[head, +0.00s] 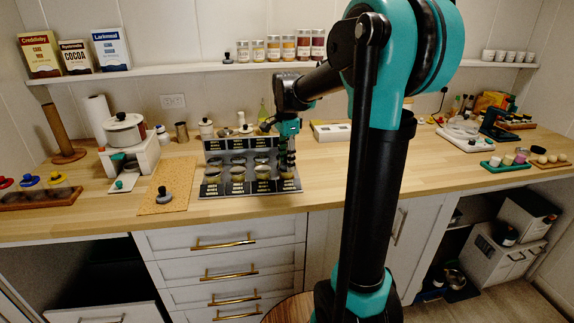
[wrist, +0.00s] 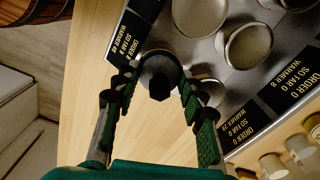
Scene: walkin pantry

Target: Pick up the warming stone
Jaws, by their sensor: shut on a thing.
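My gripper (head: 287,160) is over the front right end of the stepped metal warmer rack (head: 205,146) on the counter. In the wrist view my gripper (wrist: 160,82) is shut on a dark grey, round stone with a dark faceted knob (wrist: 160,74), which looks like the warming stone. The stone sits between the two green fingers at the rack's edge, close to the cups; I cannot tell whether it touches the rack. A similar grey knobbed stone (head: 164,195) lies on the cork mat (head: 151,207), left of the rack.
The rack holds several round cups (wrist: 249,46) and black labels (wrist: 286,91). A white stand with a pot (head: 124,130) is at the left. Green and wooden trays (head: 508,166) lie at the right. The counter front between rack and right-hand trays looks clear.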

